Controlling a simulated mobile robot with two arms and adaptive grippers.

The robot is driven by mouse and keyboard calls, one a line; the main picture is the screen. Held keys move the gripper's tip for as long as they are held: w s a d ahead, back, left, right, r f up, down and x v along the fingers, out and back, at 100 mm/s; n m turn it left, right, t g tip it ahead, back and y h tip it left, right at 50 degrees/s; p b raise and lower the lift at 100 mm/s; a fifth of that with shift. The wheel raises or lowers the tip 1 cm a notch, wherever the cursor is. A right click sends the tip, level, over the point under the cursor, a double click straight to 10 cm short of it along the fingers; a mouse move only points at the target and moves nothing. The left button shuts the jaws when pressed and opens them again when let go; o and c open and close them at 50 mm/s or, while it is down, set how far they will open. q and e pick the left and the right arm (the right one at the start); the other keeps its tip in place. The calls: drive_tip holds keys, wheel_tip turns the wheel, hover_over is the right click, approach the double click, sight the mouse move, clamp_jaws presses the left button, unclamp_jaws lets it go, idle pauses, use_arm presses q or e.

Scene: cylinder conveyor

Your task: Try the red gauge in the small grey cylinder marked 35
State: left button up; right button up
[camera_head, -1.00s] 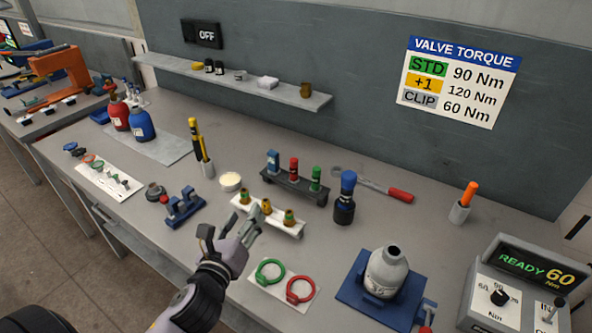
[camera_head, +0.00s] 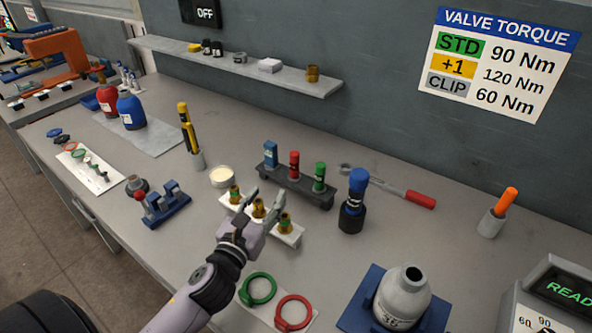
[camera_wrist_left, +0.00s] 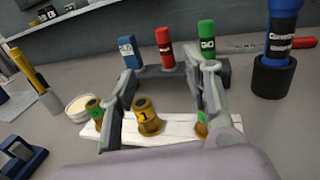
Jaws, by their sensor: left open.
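The red gauge (camera_head: 294,165) stands upright in the dark rack (camera_head: 298,192), between a blue gauge (camera_head: 271,154) and a green one (camera_head: 319,177). It also shows in the left wrist view (camera_wrist_left: 165,53). The small grey cylinder (camera_head: 402,297) stands upright on a blue mat (camera_head: 350,314), its open neck up and its marking partly readable as 35. My left gripper (camera_head: 266,196) is open and empty over the white block of brass valves, in front of the dark rack; in the left wrist view its fingers (camera_wrist_left: 168,75) frame the red gauge. My right gripper is not visible.
The white block (camera_head: 292,236) holds brass valves below my left gripper. A blue-topped tool in a black holder (camera_head: 351,216) stands right of the rack. A red-handled wrench (camera_head: 405,196) lies behind. Red and green rings (camera_head: 258,289) lie near the front edge.

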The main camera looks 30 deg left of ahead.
use_arm(q)
drive_tip(key=p, duration=0.2)
approach(293, 159)
drive_tip(key=w, duration=0.2)
drive_tip(key=w+a, duration=0.1)
drive_tip(key=w, duration=0.1)
drive_tip(key=shift+w, duration=0.2)
drive_tip(key=w+p, duration=0.1)
drive_tip(key=w, duration=0.3)
drive_tip(key=shift+w, duration=0.25)
drive_tip(key=shift+w+a+f, duration=0.1)
drive_tip(key=shift+w+f, duration=0.05)
drive_tip(key=shift+w, duration=0.05)
drive_tip(key=shift+s, duration=0.1)
drive_tip(key=shift+c, duration=0.2)
drive_tip(key=shift+c, duration=0.6)
clamp_jaws()
